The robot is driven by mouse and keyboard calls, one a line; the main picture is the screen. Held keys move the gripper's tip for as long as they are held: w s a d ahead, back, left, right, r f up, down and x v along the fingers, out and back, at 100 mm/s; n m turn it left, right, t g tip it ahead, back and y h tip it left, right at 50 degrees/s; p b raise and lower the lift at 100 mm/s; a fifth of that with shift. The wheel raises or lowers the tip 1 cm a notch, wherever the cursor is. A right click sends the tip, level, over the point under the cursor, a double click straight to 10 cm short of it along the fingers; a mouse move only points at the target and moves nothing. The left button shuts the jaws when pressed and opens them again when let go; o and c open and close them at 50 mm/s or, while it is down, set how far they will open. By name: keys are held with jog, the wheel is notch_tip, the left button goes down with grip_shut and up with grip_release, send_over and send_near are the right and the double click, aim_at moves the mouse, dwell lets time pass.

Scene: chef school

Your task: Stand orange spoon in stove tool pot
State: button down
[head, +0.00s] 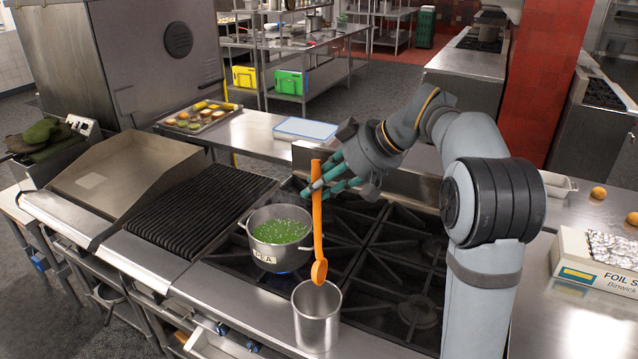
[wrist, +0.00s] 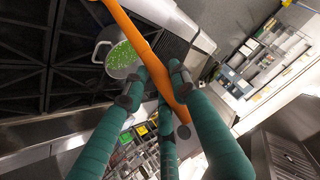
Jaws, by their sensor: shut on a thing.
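The orange spoon (head: 317,215) is held upright in my gripper (head: 328,184), with its bowl end hanging down. In the head view the bowl of the spoon shows just above the rim of the steel tool pot (head: 316,322), which stands at the front of the stove. The tool pot looks empty. My gripper's green fingers are shut on the upper part of the handle. In the wrist view the spoon (wrist: 135,42) runs diagonally between the fingers (wrist: 152,88). The tool pot does not show clearly in the wrist view.
A pot of green peas (head: 279,232) labelled PEA sits on a lit burner, just left of the spoon. It also shows in the wrist view (wrist: 121,58). A ridged grill (head: 197,205) lies further left. A foil box (head: 597,262) stands on the right counter.

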aim_at(318, 246)
jog(key=w+f, duration=0.1)
jog(key=w+f+b, duration=0.1)
jog(key=f, duration=0.1)
jog(key=shift+w+a, duration=0.1)
jog(key=shift+a, duration=0.25)
jog(key=shift+s+d+f+b, duration=0.15)
jog(key=shift+s+f+b, duration=0.4)
jog(key=shift+b, duration=0.6)
notch_tip(318, 246, down, 3)
jog(key=b, duration=0.2)
jog(key=shift+r+b, duration=0.2)
jog(key=shift+b, duration=0.15)
jog(key=f+b, duration=0.3)
jog(key=s+f+b, duration=0.1)
jog(key=f+b, duration=0.2)
jog(key=b, duration=0.1)
jog(key=s+f+b, duration=0.1)
jog(key=f+b, duration=0.2)
jog(key=b, duration=0.1)
jog(key=shift+s, duration=0.25)
jog(key=shift+r, duration=0.1)
jog(key=c, duration=1.3)
grip_release()
